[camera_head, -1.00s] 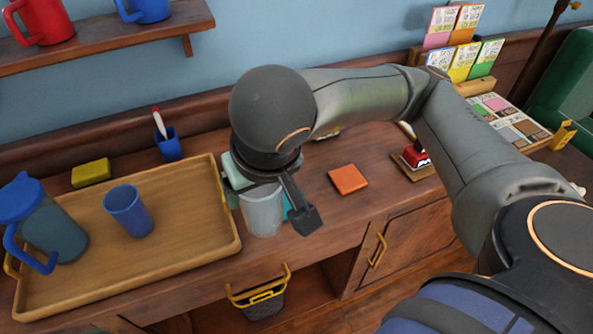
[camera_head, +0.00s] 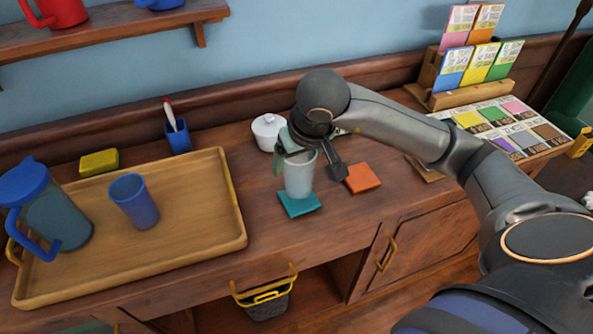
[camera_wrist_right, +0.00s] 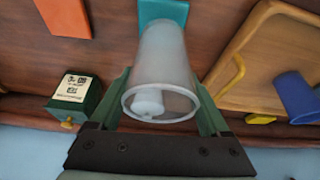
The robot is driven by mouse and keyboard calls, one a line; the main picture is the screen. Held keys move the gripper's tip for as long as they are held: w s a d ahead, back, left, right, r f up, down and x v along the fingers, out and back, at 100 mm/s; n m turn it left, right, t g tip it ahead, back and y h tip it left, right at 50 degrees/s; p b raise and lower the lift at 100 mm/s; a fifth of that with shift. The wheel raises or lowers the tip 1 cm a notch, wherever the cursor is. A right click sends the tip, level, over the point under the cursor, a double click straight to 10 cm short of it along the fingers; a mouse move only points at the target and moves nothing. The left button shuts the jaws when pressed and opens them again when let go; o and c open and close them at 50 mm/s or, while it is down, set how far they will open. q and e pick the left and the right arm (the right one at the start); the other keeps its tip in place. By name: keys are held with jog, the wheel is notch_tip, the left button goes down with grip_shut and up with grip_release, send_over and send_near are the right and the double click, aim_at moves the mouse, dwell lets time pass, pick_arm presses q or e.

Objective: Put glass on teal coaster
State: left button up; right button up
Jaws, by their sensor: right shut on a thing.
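A frosted clear glass (camera_head: 299,179) is upright in my right gripper (camera_head: 308,165), whose fingers are shut on its two sides. The teal coaster (camera_head: 298,207) lies flat on the cabinet top, and the glass's base lines up over it. Whether the base touches the coaster or hovers just above it, I cannot tell. In the right wrist view, the glass (camera_wrist_right: 160,60) stands between the fingers with the teal coaster (camera_wrist_right: 163,10) directly behind its base. My left gripper is not in view.
An orange coaster (camera_head: 362,178) lies just right of the teal one. A white lidded pot (camera_head: 268,131) stands behind the glass. A wooden tray (camera_head: 205,200) with a blue cup (camera_head: 134,200) and a pitcher (camera_head: 48,210) lies to the left.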

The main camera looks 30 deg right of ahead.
jog(key=shift+w+d+f, duration=0.1)
jog(key=shift+d+f, duration=0.05)
jog(key=shift+f, duration=1.6)
jog(key=shift+f, duration=0.15)
jog(key=o, duration=1.4)
jog(key=shift+r+p, duration=0.3)
jog(key=v, duration=1.1)
jog(key=shift+r, duration=0.4)
